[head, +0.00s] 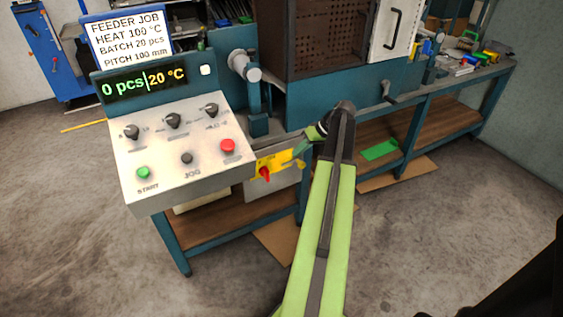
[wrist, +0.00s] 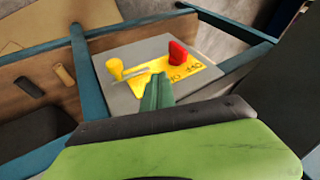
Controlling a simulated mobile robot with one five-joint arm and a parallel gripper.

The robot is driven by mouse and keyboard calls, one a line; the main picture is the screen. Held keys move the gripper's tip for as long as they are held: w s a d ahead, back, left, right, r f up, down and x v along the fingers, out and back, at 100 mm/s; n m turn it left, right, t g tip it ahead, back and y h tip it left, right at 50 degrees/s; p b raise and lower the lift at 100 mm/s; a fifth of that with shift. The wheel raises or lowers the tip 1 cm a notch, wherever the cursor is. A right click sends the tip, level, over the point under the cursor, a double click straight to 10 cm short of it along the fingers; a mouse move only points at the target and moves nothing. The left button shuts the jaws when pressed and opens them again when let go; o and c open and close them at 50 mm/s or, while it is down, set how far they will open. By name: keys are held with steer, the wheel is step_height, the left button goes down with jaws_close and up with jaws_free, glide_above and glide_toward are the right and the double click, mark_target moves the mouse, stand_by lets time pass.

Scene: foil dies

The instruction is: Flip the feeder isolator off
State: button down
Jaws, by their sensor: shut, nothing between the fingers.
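The feeder isolator is a grey box (head: 278,186) low beside the control panel, with a yellow plate (head: 281,160) and a red handle (head: 264,174). In the wrist view the red handle (wrist: 178,52) stands at the right part of the yellow plate (wrist: 193,77), whose dark lettering is too small to read surely. A small yellow knob-like piece (wrist: 114,68) is at the plate's left. My gripper (head: 301,149) is shut and empty, at the right of the plate in the head view. In the wrist view its green fingertips (wrist: 157,88) overlap the plate, apart from the red handle; contact with the plate cannot be told.
The control panel (head: 183,146) has knobs, a green start button and a red button; its display (head: 143,87) reads 0 pcs and 20 °C. A teal bench frame (wrist: 88,75) surrounds the isolator box. A bench with a wooden shelf (head: 435,133) runs right.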

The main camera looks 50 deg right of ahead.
mark_target(267, 174)
steer(key=b+x, duration=0.7)
steer(key=x, duration=0.2)
steer(key=shift+s+f, duration=0.15)
steer(key=shift+f, duration=0.15)
steer(key=shift+w+a+r, duration=0.1)
steer(key=shift+w+a, duration=0.2)
steer(key=shift+a, duration=0.35)
steer(key=shift+w+a+f, duration=0.1)
steer(key=shift+w+a, duration=0.25)
steer(key=shift+a, duration=0.3)
steer(key=shift+w+a+r, duration=0.1)
steer(key=shift+w+a, duration=0.2)
steer(key=shift+a, duration=0.35)
steer(key=shift+s+d+r, duration=0.1)
steer(key=shift+s+r, duration=0.05)
steer(key=shift+s, duration=0.05)
